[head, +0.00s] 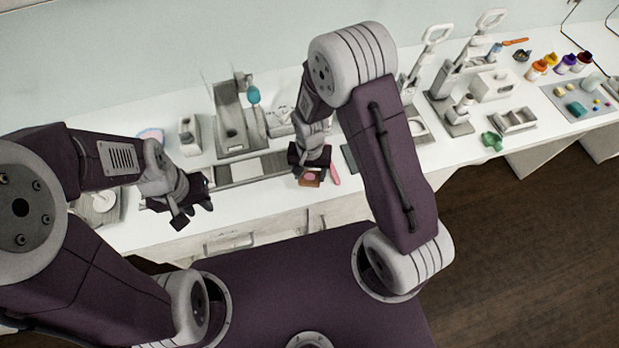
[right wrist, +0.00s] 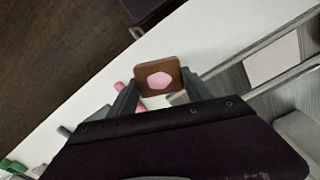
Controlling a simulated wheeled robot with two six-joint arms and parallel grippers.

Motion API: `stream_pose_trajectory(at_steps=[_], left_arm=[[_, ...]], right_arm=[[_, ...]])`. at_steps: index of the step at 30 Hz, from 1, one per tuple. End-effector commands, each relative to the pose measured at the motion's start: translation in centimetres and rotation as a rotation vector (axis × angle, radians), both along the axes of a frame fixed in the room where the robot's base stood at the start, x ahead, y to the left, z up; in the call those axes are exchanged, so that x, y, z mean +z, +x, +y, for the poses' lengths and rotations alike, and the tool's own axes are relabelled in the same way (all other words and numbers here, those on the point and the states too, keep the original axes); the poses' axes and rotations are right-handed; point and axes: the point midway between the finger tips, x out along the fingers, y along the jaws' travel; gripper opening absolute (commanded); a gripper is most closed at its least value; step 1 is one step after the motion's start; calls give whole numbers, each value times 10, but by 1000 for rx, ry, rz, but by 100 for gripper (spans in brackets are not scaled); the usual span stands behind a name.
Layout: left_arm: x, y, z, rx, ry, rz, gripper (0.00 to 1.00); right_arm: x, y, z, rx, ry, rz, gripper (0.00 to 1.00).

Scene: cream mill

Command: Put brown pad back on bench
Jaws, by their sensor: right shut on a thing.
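The brown pad (head: 310,179) is a small brown square with a pink patch on top. It is at the front edge of the white bench (head: 255,203) in the head view, and it shows in the right wrist view (right wrist: 173,84). My right gripper (head: 310,169) is shut on the pad, with a finger on either side of it in the right wrist view. Whether the pad touches the bench is hard to tell. My left gripper (head: 194,211) is over the bench's front edge at the left, apart from the pad, with no object visible in it.
A pink stick (head: 335,175) lies on the bench just right of the pad. A long grey tray (head: 245,169) lies behind. A grey stand with a teal tool (head: 253,96) is at the back. Green pieces (head: 491,140) lie farther right. The front strip left of the pad is clear.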

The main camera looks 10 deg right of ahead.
Motion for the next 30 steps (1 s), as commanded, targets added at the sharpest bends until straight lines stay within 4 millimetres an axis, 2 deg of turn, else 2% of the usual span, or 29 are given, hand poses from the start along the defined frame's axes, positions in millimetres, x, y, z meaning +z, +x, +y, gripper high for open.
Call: stream_pose_trajectory(at_steps=[4, 9, 11, 22, 23, 24, 25, 30], left_arm=[[2, 0, 0, 0, 0, 0, 30], [9, 0, 0, 0, 0, 0, 30], [9, 0, 0, 0, 0, 0, 30], [4, 0, 0, 0, 0, 0, 30], [5, 0, 0, 0, 0, 0, 30], [5, 0, 0, 0, 0, 0, 30], [5, 0, 0, 0, 0, 0, 30], [5, 0, 0, 0, 0, 0, 30]], right_arm=[[-5, 0, 1, 0, 0, 2, 20], [-34, -1, 1, 0, -1, 5, 20], [-39, 0, 1, 0, 0, 2, 20], [-46, 0, 1, 0, 0, 0, 20], [-45, 0, 1, 0, 0, 0, 63], [-45, 0, 1, 0, 0, 0, 75], [-45, 0, 1, 0, 0, 0, 80], [-44, 0, 1, 0, 0, 0, 80]])
